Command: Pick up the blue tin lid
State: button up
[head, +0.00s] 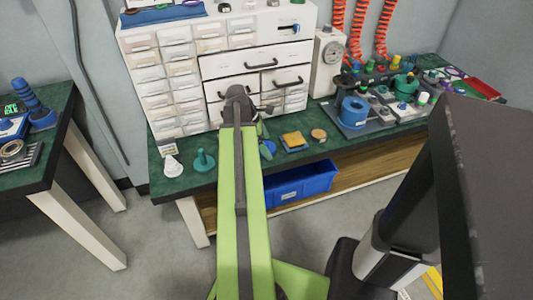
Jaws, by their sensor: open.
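A small round blue piece (269,149), which looks like the blue tin lid, lies on the green bench top (228,178) near its front edge. My gripper (263,130) is at the far end of my arm, just above and behind the blue piece in the picture. Its jaws are small and partly hidden here. It is open, and I see nothing held in it. I cannot tell how high it is above the bench.
A yellow sponge-like block (293,140) and a tan disc (318,134) lie to the right. A teal stand (203,161) and a white cone (172,166) stand left. The white drawer cabinet (222,62) is behind. A blue bin (298,186) sits below.

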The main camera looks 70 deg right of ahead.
jog(key=c, duration=1.3)
jog(key=shift+c, duration=0.2)
